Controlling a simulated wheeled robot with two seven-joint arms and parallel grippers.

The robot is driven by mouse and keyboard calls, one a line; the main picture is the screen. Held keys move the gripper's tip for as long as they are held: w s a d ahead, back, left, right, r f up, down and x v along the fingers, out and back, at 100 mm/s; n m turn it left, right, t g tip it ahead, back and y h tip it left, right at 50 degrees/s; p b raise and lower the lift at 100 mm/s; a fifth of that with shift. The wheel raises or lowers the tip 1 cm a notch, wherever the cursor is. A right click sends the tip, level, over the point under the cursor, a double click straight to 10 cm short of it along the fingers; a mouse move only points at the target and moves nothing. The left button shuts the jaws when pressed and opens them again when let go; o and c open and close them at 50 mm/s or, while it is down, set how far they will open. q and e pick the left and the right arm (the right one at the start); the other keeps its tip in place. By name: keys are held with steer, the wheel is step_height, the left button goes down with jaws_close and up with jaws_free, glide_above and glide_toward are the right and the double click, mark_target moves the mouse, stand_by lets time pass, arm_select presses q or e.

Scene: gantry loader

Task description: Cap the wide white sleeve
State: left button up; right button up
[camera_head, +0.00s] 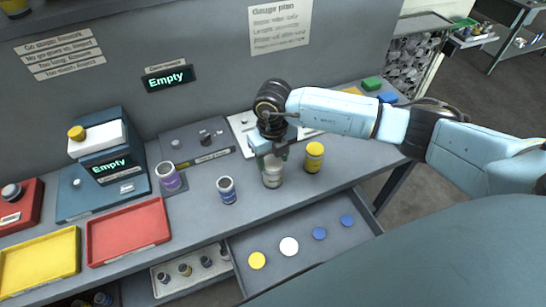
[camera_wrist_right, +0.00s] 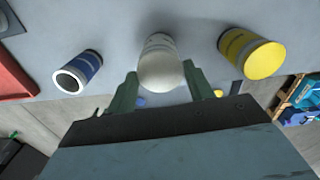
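The white sleeve (camera_head: 272,178) stands upright on the bench, just below my right gripper (camera_head: 272,155). In the right wrist view, a smooth white cap (camera_wrist_right: 162,74) lies between the two fingers of my right gripper (camera_wrist_right: 161,80), with its edges against them. The white sleeve (camera_wrist_right: 158,40) is right behind the cap, in line with it. The cap appears to sit at the sleeve's top; I cannot tell whether it is fully seated. Another white cap (camera_head: 289,246) lies in the open drawer. My left gripper is not in view.
A yellow-capped sleeve (camera_head: 314,157) stands close on the right and an open blue sleeve (camera_head: 227,190) on the left. A purple sleeve (camera_head: 168,176) stands farther left. The open drawer (camera_head: 350,234) also holds yellow and blue caps. Red (camera_head: 128,230) and yellow (camera_head: 40,262) trays lie left.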

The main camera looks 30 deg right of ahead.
steer(key=o, duration=0.3)
steer(key=shift+s+f, duration=0.1)
steer(key=shift+f, duration=0.15)
steer(key=shift+o, duration=0.2)
step_height(320, 180, up, 14)
steer(key=b, duration=0.1)
steer(key=shift+a+f, duration=0.1)
steer(key=shift+f, duration=0.1)
